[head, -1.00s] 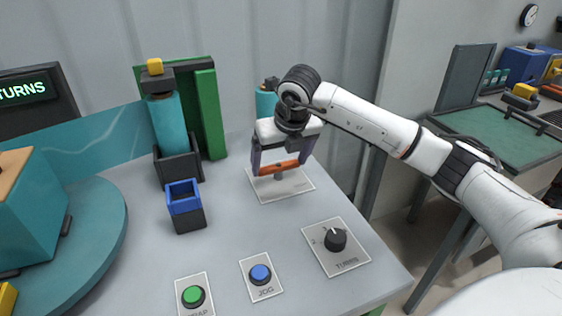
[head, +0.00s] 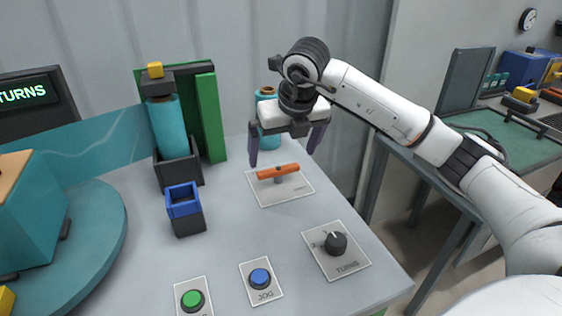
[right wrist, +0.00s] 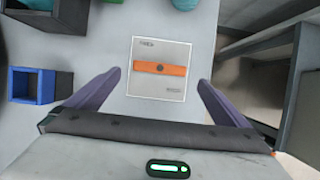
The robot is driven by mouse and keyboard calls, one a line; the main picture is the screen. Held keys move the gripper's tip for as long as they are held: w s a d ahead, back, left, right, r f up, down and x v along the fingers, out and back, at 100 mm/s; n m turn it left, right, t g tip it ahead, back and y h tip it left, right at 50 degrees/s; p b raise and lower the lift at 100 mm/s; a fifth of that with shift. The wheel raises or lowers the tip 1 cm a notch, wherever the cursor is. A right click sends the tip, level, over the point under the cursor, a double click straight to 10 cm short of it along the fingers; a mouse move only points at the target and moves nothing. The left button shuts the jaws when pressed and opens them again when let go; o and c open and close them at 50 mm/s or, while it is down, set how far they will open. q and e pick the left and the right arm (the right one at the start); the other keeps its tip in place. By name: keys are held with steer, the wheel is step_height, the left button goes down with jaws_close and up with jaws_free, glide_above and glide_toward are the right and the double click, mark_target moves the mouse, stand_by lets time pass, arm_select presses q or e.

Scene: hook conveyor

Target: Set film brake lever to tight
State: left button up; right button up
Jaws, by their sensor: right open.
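The film brake lever (head: 278,172) is an orange bar on a pivot over a pale plate (head: 290,191) at the right of the table. In the right wrist view the lever (right wrist: 161,69) lies nearly level across the middle of its plate (right wrist: 158,90). The lettering at two of the plate's corners is too small to read. My right gripper (head: 281,159) is open and empty above the lever, with its purple fingers apart. In the right wrist view the fingers (right wrist: 159,80) stand on either side, clear of the bar. My left gripper is not in view.
The TURNS knob (head: 336,242), blue JOG button (head: 260,278) and green button (head: 193,299) lie nearer the front. A blue-rimmed holder (head: 185,207) and a teal film roll (head: 168,126) stand left. A teal cylinder (head: 268,130) stands behind the lever.

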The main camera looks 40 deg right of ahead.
steer(key=shift+v, duration=2.3)
